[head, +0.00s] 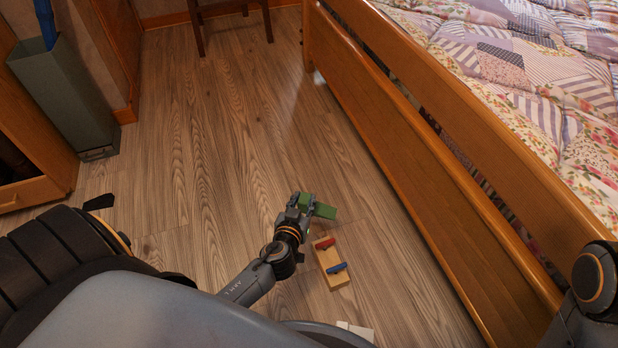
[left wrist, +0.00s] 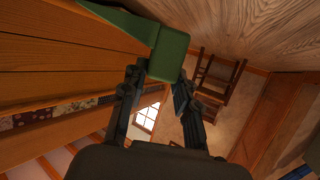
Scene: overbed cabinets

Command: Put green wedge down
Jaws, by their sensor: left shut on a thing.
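The green wedge (head: 324,211) is held just beyond the tip of my left gripper (head: 300,203) in the head view. In the left wrist view the green wedge (left wrist: 168,54) sits between the fingertips of the left gripper (left wrist: 157,82), with its thin tapered end pointing left. The gripper is shut on its thick end. The wedge shows over the wood floor, beside the bed; I cannot tell its height above the floor. My right gripper is in neither view.
A wooden block (head: 335,270) with a red piece (head: 325,244) and a blue piece (head: 338,267) lies on the floor near the left gripper. The bed's wooden side (head: 440,180) bounds the right. A grey-green bin (head: 65,95) stands at the left. Open floor (head: 220,130) lies ahead.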

